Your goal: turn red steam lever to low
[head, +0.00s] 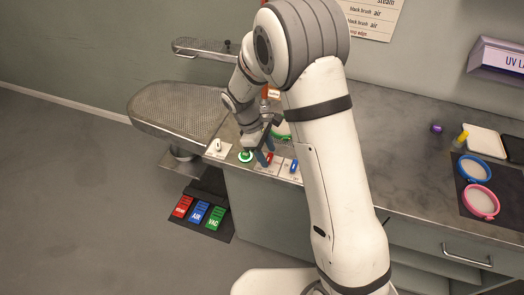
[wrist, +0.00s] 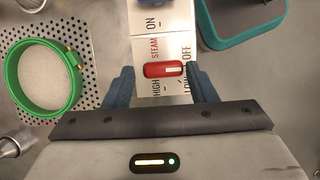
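The red steam lever (wrist: 155,71) sits on a white panel marked STEAM, HIGH and LOW (wrist: 146,92) in the wrist view. It lies crosswise there, with a pale mark at its right end. HIGH is printed below left and LOW below right; I cannot tell which setting it is at. My gripper (wrist: 161,74) is open, with one blue finger on each side of the lever. I cannot tell whether either finger touches it. In the head view the red lever (head: 268,158) shows at the counter's front edge, partly behind my gripper (head: 264,157).
A green hoop (wrist: 44,78) lies on a perforated plate. Coloured pedals (head: 199,213) are on the floor.

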